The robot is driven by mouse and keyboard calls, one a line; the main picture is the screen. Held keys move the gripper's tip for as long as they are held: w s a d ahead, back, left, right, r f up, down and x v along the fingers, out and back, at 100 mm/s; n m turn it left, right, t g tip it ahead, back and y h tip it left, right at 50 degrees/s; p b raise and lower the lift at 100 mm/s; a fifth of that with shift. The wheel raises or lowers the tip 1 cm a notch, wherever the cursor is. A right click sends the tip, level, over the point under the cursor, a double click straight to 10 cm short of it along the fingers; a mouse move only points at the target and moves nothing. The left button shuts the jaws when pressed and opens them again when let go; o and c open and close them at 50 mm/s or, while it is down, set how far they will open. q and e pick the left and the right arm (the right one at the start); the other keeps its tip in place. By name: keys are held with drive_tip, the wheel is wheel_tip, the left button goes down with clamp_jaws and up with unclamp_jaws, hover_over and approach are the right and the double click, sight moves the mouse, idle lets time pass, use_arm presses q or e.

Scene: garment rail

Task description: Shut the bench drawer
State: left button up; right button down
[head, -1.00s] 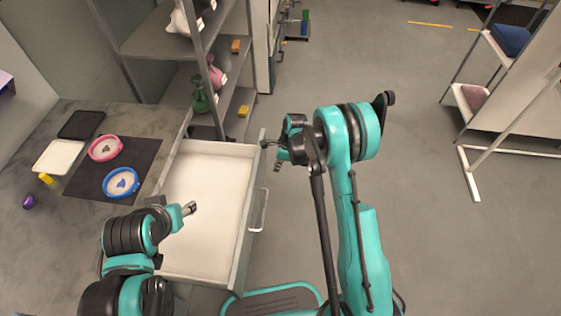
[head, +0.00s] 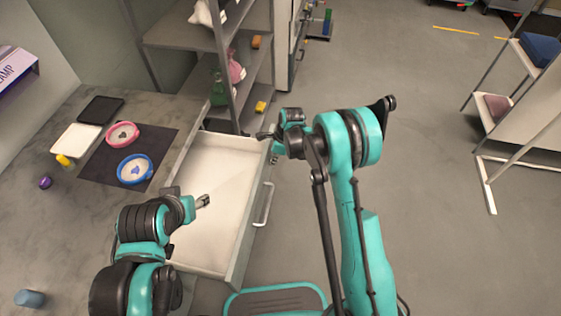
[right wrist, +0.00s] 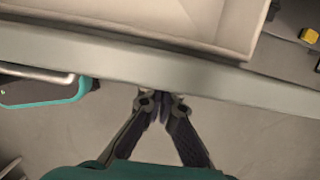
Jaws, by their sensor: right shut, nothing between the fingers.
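The bench drawer (head: 215,205) stands open from the right side of the bench (head: 65,240). It is white inside and looks empty. Its grey front with a bar handle (head: 265,203) faces right; the front (right wrist: 110,65) and handle (right wrist: 40,74) also show in the right wrist view. My right gripper (head: 264,136) is at the far end of the drawer front. In the right wrist view its shut, empty fingertips (right wrist: 163,98) are at the front's outer face; I cannot tell if they touch. My left gripper (head: 204,201) is over the drawer's near left part; its jaws are unclear.
A shelf rack (head: 190,38) stands behind the drawer. Pink (head: 122,134) and blue (head: 135,169) rings lie on a dark mat on the bench. A white rack (head: 500,150) stands at the right. The floor between is clear.

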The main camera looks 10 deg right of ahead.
drive_tip(key=w+a, duration=0.2)
drive_tip(key=a, duration=0.4)
drive_tip(key=w+a, duration=0.2)
drive_tip(key=a, duration=0.5)
drive_tip(key=w+a, duration=0.2)
drive_tip(key=a, duration=0.4)
drive_tip(key=shift+w+a, duration=0.2)
drive_tip(key=shift+a, duration=0.2)
drive_tip(key=shift+d, duration=0.1)
